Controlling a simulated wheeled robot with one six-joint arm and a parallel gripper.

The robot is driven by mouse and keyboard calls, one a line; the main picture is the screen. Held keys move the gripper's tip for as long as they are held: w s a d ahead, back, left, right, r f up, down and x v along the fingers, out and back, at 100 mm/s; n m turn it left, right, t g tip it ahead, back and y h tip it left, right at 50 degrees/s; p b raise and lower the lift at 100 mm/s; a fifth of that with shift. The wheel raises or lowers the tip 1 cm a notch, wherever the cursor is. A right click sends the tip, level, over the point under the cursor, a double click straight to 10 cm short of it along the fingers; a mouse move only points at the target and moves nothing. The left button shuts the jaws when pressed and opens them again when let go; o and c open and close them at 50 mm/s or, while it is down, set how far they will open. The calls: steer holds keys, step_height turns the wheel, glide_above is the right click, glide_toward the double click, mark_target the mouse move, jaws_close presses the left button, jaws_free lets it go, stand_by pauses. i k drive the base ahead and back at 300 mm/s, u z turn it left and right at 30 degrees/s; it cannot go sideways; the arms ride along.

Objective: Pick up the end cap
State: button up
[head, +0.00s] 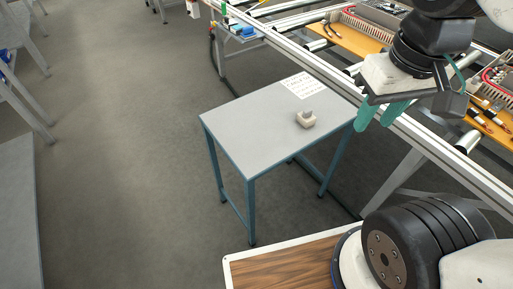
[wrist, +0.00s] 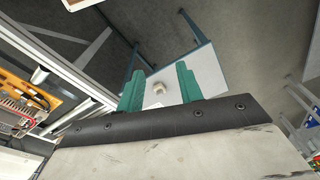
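The end cap (head: 306,119) is a small beige block with a grey knob on top. It sits on the grey top of a small side table (head: 245,135), near the table's right side. It also shows in the wrist view (wrist: 158,88), small and far off, between my fingers in the picture. My gripper (head: 382,115) has green fingers and is at the upper right of the head view, above and to the right of the end cap and apart from it. In the wrist view the fingers (wrist: 160,88) are spread wide with nothing between them.
A printed white sheet (head: 302,85) lies on the table behind the end cap. A metal rail frame (head: 440,150) runs diagonally past the table's right side, with orange boards (head: 345,38) holding wiring parts. The floor left of the table is clear.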

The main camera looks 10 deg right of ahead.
mark_target(306, 118)
steer(key=z, duration=0.1)
steer(key=i, duration=0.55)
steer(key=z, duration=0.2)
steer(key=k, duration=0.5)
steer(key=z, duration=3.05)
steer(key=k, duration=0.9)
steer(key=u, duration=0.95)
steer(key=i, duration=1)
